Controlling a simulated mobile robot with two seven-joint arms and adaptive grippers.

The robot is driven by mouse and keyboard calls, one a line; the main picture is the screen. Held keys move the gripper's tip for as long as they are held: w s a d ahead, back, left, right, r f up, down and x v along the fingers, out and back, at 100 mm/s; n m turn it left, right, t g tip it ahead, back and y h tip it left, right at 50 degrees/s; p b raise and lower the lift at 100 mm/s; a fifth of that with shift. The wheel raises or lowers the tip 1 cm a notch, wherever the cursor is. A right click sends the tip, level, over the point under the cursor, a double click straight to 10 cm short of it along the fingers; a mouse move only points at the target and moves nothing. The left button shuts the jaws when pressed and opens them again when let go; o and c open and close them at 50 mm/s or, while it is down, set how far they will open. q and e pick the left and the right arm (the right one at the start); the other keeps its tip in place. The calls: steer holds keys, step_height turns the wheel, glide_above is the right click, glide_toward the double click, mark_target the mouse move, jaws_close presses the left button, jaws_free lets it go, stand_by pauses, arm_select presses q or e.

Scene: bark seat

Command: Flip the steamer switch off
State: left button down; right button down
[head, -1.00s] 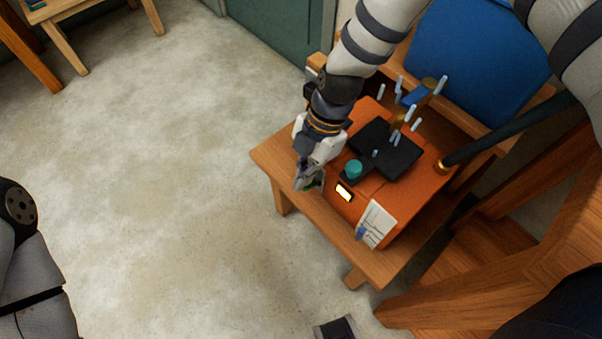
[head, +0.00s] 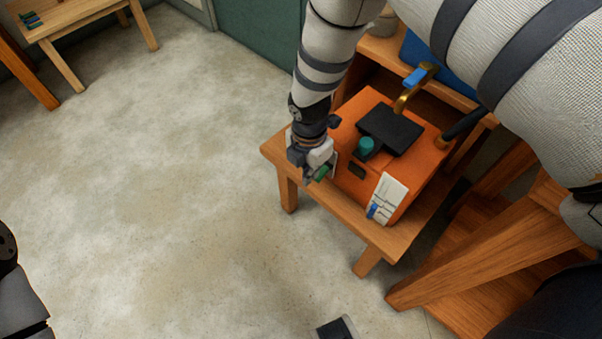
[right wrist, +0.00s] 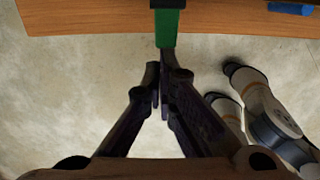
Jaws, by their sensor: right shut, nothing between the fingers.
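The steamer (head: 350,184) is an orange box on a wooden bench, with a black top plate, a teal knob and a brass spout. Its small front window (head: 356,170) is dark. A green switch handle (head: 322,174) shows at the box's left front corner. It also shows at the top of the right wrist view (right wrist: 166,28). My right gripper (head: 308,175) is shut and empty beside the green handle. In the wrist view its fingertips (right wrist: 160,92) lie just below the handle; whether they touch it I cannot tell.
A white card (head: 389,190) with a blue clip is on the steamer's front. The wooden bench (head: 368,237) carries the steamer. A blue seat back stands behind it, and wooden steps (head: 470,245) stand at the right.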

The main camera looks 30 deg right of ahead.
steer(key=shift+w+d+r, duration=0.15)
steer(key=shift+d+r, duration=0.05)
steer(key=shift+d, duration=0.25)
steer(key=shift+w+d+r, duration=0.1)
steer(key=shift+d+r, duration=0.05)
steer(key=shift+d, duration=0.25)
arm_select(q)
steer(key=shift+w+d+r, duration=0.1)
steer(key=shift+d+r, duration=0.1)
arm_select(e)
steer(key=shift+r, duration=0.1)
